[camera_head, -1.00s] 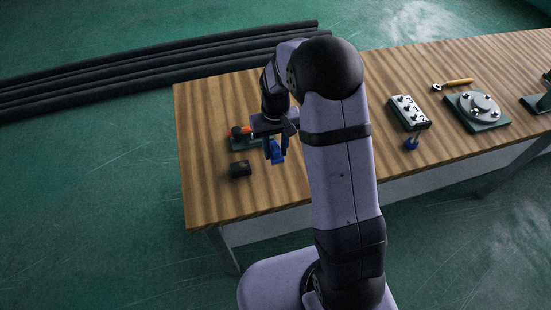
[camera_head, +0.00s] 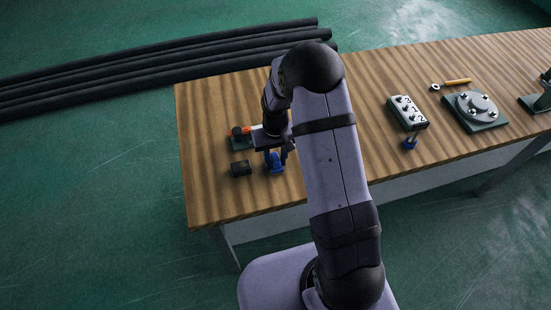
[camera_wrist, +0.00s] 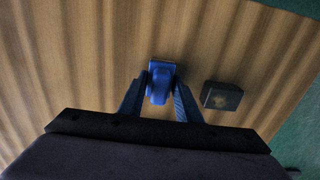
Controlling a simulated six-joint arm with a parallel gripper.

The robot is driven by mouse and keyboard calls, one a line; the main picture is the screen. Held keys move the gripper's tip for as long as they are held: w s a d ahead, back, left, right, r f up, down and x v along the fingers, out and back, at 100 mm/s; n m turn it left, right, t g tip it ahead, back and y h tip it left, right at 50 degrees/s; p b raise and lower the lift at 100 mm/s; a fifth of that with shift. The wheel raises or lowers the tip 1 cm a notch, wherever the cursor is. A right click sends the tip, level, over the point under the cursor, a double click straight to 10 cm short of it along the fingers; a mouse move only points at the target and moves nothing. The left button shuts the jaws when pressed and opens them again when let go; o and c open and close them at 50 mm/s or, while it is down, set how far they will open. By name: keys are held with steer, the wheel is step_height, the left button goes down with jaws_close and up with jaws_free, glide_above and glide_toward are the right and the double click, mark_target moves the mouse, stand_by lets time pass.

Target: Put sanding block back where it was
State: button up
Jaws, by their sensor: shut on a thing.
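My gripper (camera_head: 275,160) is above the left part of the wooden bench, with its fingers pointing down. It is shut on a blue block with a rounded front, which seems to be the sanding block (camera_wrist: 160,72). The block also shows low between the fingers in the head view (camera_head: 277,165). I cannot tell whether its underside touches the bench top. A small dark block (camera_wrist: 221,96) with a tan spot on top lies on the bench just beside it, apart from my gripper. It also shows in the head view (camera_head: 241,169).
A green fixture with orange and black parts (camera_head: 238,139) stands behind the gripper, partly hidden by my arm. Right of my arm are a grey switch box (camera_head: 407,112), a blue knob (camera_head: 410,144), a yellow-handled tool (camera_head: 457,82) and a round flange (camera_head: 478,106). Bare bench (camera_head: 212,190) lies at front left.

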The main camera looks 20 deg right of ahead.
mark_target(276, 157)
steer(key=shift+f, duration=0.15)
steer(key=o, duration=1)
step_height(276, 157, up, 12)
steer(key=b, duration=0.4)
steer(key=shift+r, duration=0.2)
steer(key=s, duration=0.6)
steer(key=s+f, duration=0.1)
steer(key=s, duration=1.3)
steer(key=shift+s+a+f, duration=0.25)
steer(key=shift+f, duration=0.05)
